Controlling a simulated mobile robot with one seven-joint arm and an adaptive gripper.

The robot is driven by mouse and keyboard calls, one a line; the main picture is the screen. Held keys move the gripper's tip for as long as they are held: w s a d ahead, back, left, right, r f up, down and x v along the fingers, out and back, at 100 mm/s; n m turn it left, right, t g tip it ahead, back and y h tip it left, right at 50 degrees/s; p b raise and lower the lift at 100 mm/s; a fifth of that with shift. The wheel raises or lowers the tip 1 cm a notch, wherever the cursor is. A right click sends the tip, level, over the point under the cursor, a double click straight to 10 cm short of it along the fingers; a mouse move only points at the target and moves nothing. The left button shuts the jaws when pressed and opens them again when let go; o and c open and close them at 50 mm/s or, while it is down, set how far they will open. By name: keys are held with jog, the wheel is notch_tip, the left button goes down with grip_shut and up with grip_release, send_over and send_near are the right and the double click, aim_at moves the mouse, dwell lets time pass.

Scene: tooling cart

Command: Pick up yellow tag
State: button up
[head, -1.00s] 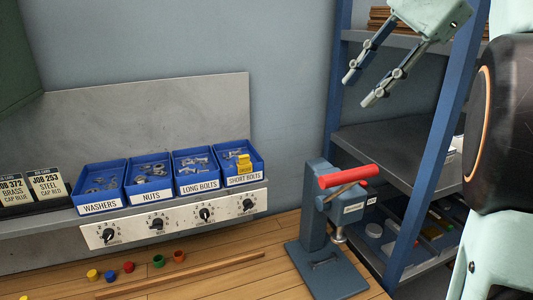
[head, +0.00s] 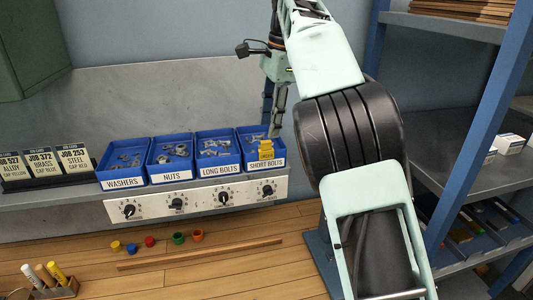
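The yellow tag (head: 266,150) stands at the front of the blue bin labelled SHORT BOLTS (head: 265,163), the rightmost of the row of bins. My gripper (head: 270,126) points down over this bin. Its two fingers show as separate, one partly behind the other, so it looks open. The nearer fingertip is just above and beside the tag's top right. I cannot tell whether it touches the tag.
Bins of washers, nuts and long bolts (head: 216,145) stand to the left, above a knob panel (head: 150,205). Job cards (head: 45,165) stand further left. Coloured caps and a wooden strip (head: 200,254) lie on the bench. A shelf rack (head: 465,140) is at right.

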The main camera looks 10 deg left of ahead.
aim_at(267, 142)
jog(key=shift+w+a+f+b, duration=0.1)
jog(key=shift+a+f+b, duration=0.1)
jog(key=shift+f, duration=0.85)
jog(key=shift+s+a+f+b, duration=0.15)
jog(key=shift+f+b, duration=0.1)
jog(key=shift+f, duration=0.85)
jog(key=shift+w+a+f+b, duration=0.15)
jog(key=shift+f+b, duration=0.05)
jog(key=shift+f, duration=0.85)
grip_shut()
